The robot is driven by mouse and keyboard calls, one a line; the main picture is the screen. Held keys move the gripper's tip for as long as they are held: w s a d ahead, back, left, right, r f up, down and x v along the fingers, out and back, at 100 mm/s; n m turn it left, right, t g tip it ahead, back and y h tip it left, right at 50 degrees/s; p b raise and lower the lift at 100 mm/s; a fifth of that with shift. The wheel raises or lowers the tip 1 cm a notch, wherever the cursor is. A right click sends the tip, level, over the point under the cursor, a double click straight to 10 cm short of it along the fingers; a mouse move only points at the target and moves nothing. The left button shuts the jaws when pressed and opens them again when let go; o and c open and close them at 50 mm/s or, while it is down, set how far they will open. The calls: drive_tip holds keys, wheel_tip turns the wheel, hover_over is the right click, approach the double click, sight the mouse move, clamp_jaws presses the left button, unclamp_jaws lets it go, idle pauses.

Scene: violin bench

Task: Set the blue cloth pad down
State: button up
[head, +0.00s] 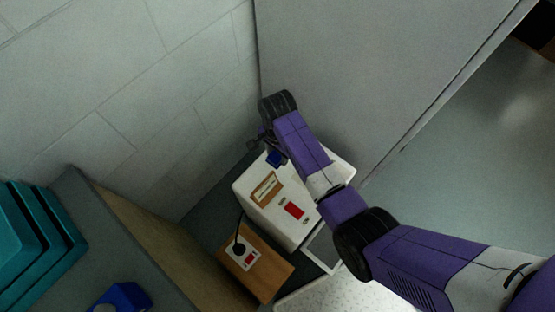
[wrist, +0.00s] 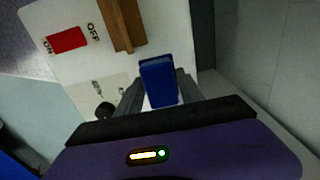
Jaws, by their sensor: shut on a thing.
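The blue cloth pad (wrist: 158,82) is between the two dark fingers of my gripper (wrist: 160,88) in the wrist view, and the gripper is shut on it. In the head view the pad (head: 274,158) shows as a small blue patch beside my gripper (head: 266,146), at the far end of a white box (head: 250,201). The pad is over or near the white top of the box. I cannot tell whether it touches the surface. My arm hides part of the box in the head view.
The box top has a red ON/OFF switch (head: 294,210) and a wooden block (head: 267,188). A wooden board with a socket (head: 269,278) stands in front. Teal bins (head: 30,240) and a blue object (head: 122,297) are at left. Walls stand close behind the box.

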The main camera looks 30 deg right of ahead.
sight(277, 160)
drive_tip(key=shift+f+b, duration=0.4)
drive_tip(key=shift+f, duration=1.75)
drive_tip(key=shift+f, duration=0.1)
drive_tip(key=o, duration=1.3)
wheel_tip(277, 160, up, 12)
drive_tip(key=shift+r+p, duration=0.1)
drive_tip(key=shift+p, duration=1)
